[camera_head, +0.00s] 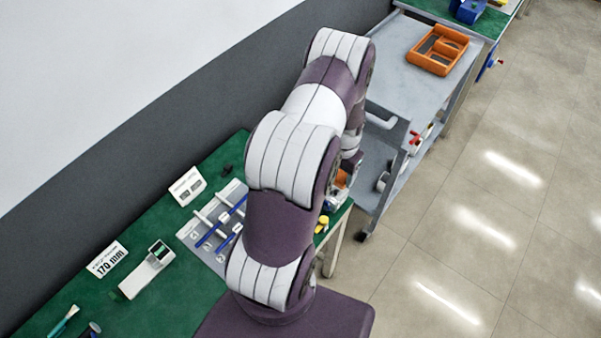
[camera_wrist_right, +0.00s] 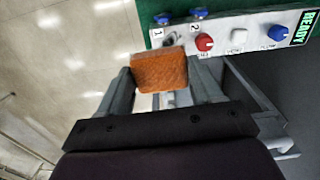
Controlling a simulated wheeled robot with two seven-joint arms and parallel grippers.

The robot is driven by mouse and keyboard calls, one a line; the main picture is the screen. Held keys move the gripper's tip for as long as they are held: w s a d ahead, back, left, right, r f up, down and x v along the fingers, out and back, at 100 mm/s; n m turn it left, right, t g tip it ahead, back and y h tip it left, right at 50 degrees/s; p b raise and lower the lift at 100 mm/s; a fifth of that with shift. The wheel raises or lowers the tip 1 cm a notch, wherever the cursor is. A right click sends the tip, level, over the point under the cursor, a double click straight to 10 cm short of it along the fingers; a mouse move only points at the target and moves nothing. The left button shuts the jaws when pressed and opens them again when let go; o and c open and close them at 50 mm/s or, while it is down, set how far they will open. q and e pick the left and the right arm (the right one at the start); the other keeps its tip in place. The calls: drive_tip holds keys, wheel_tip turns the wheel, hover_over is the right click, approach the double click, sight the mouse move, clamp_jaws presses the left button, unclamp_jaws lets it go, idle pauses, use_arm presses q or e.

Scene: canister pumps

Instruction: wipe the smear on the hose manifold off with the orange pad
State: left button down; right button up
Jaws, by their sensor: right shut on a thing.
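The orange pad (camera_wrist_right: 160,72) is held between the two grey fingers of my right gripper (camera_wrist_right: 162,88) in the wrist view. Its far edge lies close to a white panel (camera_wrist_right: 265,24) with numbers, knobs and blue fittings, which looks like the hose manifold. A dark mark shows near the number 1, just past the pad; I cannot tell if it is the smear or a fitting. Whether the pad touches the panel is unclear. In the head view a bit of orange (camera_head: 341,178) shows beside my right arm, which hides most of this spot. My left gripper is not in view.
The panel carries red and blue knobs and a READY display (camera_wrist_right: 305,28). A green bench (camera_head: 190,295) holds a grey board with blue-and-white parts (camera_head: 215,228) and a white device (camera_head: 147,270). A grey cart (camera_head: 400,80) bears an orange tray (camera_head: 415,65). Floor at right is clear.

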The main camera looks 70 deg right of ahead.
drive_tip(key=shift+w+d+r, duration=0.1)
drive_tip(key=shift+w+d, duration=0.1)
drive_tip(key=shift+d, duration=0.85)
drive_tip(key=shift+f, duration=0.2)
wheel_tip(320, 180, down, 6)
drive_tip(key=b, duration=0.5)
drive_tip(key=shift+f, duration=0.25)
drive_tip(key=shift+f+b, duration=1.4)
drive_tip(key=shift+f, duration=0.05)
drive_tip(key=shift+s+a+r, duration=0.1)
drive_tip(key=shift+s+a, duration=0.1)
drive_tip(key=shift+s, duration=0.5)
drive_tip(key=shift+w, duration=0.1)
